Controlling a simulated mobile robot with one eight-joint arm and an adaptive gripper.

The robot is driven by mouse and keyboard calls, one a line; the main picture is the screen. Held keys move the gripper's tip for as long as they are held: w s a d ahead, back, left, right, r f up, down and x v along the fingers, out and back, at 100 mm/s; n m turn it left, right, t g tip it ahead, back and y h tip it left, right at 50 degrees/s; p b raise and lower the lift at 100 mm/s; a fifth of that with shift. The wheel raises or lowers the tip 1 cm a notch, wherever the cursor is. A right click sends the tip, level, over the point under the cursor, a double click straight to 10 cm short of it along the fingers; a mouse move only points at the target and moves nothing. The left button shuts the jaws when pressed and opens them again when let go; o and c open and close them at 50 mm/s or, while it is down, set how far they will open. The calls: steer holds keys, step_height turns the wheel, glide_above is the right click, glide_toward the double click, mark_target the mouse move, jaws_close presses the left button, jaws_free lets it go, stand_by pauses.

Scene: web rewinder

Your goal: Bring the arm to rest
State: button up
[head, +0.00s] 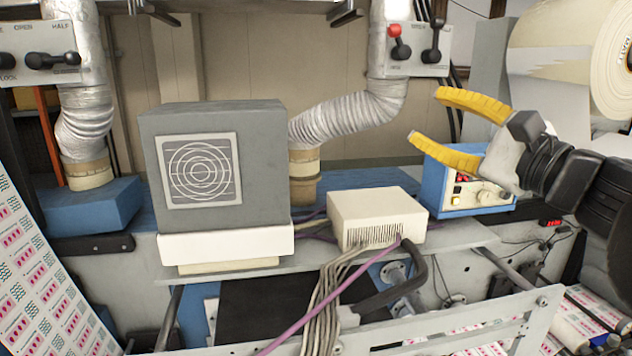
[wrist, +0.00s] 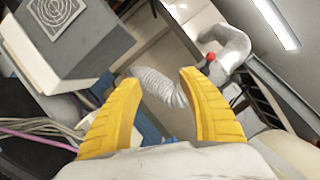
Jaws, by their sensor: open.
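My gripper (head: 428,120) has two yellow fingers and is in the right half of the head view, pointing left. The fingers are spread apart with nothing between them. The arm comes in from the right edge. The gripper hangs in the air in front of a blue control box (head: 466,182), hiding part of its top. In the wrist view, my gripper (wrist: 150,85) is also open and empty, with a silver duct (wrist: 160,86) seen beyond the gap.
A grey fan box (head: 262,160) and a white vented box (head: 376,212) stand left of the gripper. A lever panel (head: 417,60) is above it, and a paper roll (head: 612,60) is at the upper right. Cables and a rail (head: 440,318) run below.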

steer(key=s+a+f+n+g+h, duration=0.1)
steer(key=s+a+f+n+g, duration=0.15)
steer(key=f, duration=0.55)
steer(key=s+a+f+n+g+h, duration=0.1)
steer(key=s+a+f+n+g, duration=0.2)
steer(key=f, duration=0.5)
steer(key=s+a+f+n+g+h, duration=0.1)
steer(key=s+f+n+g, duration=0.2)
steer(key=f, duration=0.5)
steer(key=s+d+f+n+g+h, duration=0.1)
steer(key=s+d+f+n+h, duration=0.25)
steer(key=f, duration=0.35)
steer(key=s+d+f+n+g+h, duration=0.1)
steer(key=s+d+f+n+h, duration=0.3)
steer(key=f, duration=0.4)
step_height(320, 180, down, 34)
steer(key=s+n+b, duration=0.1)
steer(key=b, duration=3.3)
steer(key=shift+d+r+y, duration=0.25)
steer(key=shift+d+y, duration=0.1)
steer(key=shift+d, duration=0.1)
steer(key=shift+t, duration=0.25)
